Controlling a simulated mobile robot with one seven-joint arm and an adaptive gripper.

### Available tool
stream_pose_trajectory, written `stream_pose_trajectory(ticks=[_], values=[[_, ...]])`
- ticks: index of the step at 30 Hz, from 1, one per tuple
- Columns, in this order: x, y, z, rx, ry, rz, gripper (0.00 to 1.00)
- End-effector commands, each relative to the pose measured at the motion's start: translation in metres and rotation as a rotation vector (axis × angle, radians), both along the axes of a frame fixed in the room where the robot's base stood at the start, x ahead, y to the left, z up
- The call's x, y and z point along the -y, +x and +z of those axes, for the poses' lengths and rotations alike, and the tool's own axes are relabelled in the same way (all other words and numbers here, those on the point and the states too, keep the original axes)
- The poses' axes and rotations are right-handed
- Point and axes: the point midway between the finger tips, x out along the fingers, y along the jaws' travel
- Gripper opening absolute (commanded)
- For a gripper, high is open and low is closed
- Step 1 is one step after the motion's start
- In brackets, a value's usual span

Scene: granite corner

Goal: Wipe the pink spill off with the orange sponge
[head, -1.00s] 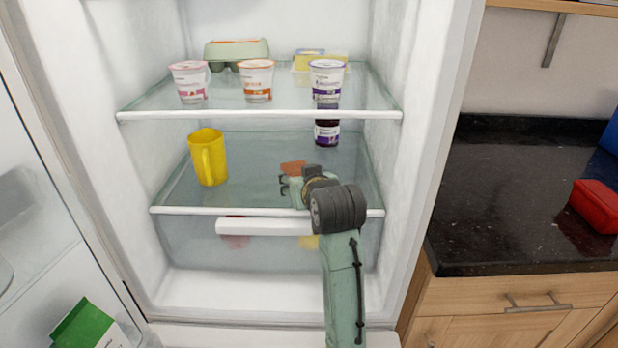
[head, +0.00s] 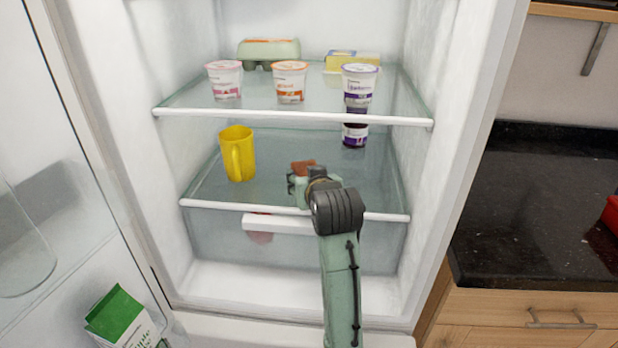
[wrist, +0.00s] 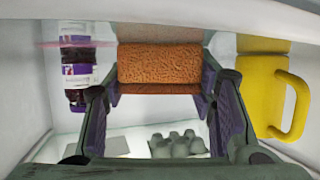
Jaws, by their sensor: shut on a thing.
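The orange sponge (head: 303,167) is in my gripper (head: 297,184) over the lower glass shelf of the fridge. In the wrist view the sponge (wrist: 158,63) sits between the two fingers (wrist: 160,100), which are shut on it. A thin pink streak, seen nearly edge-on, looks like the pink spill (wrist: 75,44); it lies beside the dark jar in the wrist view. I cannot make out the spill in the head view, where my arm covers part of the shelf. Whether the sponge touches the shelf is not clear.
A yellow mug (head: 238,155) stands left of my gripper. The dark jar (head: 354,135) stands behind and right. The upper shelf (head: 290,116) overhead holds yogurt cups and an egg carton (head: 268,53). A drawer (head: 215,240) lies below.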

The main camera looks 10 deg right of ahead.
Motion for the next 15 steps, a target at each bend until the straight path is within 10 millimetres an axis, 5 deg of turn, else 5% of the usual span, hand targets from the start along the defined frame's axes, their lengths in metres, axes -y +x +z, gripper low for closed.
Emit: stream_pose_trajectory(ticks=[15], values=[[0.031, -0.009, -0.001, -0.001, 0.0, -0.003, 0.41]])
